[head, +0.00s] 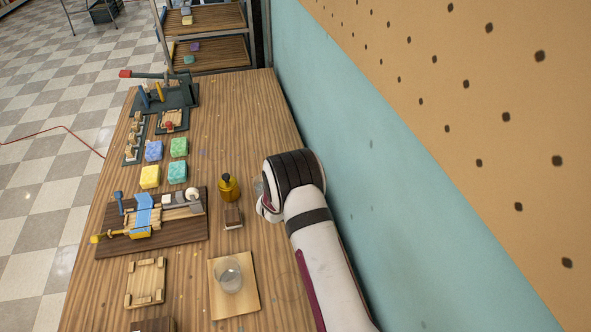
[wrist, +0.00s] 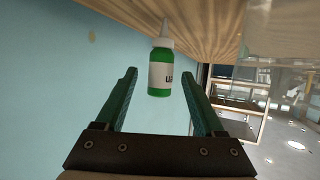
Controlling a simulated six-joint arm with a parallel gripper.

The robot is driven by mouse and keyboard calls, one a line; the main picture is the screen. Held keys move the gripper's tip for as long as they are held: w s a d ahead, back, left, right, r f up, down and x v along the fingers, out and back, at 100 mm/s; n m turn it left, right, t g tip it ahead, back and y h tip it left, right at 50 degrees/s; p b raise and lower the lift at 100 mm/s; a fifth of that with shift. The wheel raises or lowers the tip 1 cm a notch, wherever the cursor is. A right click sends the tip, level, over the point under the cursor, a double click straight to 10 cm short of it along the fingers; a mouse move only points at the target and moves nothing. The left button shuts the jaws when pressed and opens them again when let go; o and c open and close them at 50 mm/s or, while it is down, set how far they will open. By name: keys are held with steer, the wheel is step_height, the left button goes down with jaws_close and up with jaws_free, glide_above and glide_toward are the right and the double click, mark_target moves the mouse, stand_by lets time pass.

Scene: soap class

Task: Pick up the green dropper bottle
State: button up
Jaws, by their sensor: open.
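The green dropper bottle (wrist: 159,72) shows in the wrist view, with a white label bearing dark letters and a white pointed tip. Its tip points to the wood surface at the top of that picture. My gripper (wrist: 158,74) is open, with one dark green finger on each side of the bottle. A gap shows between each finger and the bottle. How deep the bottle sits between the fingers is hard to tell. In the head view my arm hides the bottle and most of my gripper.
The wooden table (head: 240,120) runs along a teal wall (head: 350,120) at the right. A yellow bottle (head: 229,190) and a small brown block (head: 233,218) stand left of my arm. A clear cup (head: 230,278) is on a board in front. Soap blocks (head: 178,172) and a cutting jig (head: 150,215) lie left.

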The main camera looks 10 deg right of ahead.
steer(key=shift+w+d+f, duration=0.25)
steer(key=shift+w, duration=0.2)
jaws_close()
steer(key=shift+r, duration=0.15)
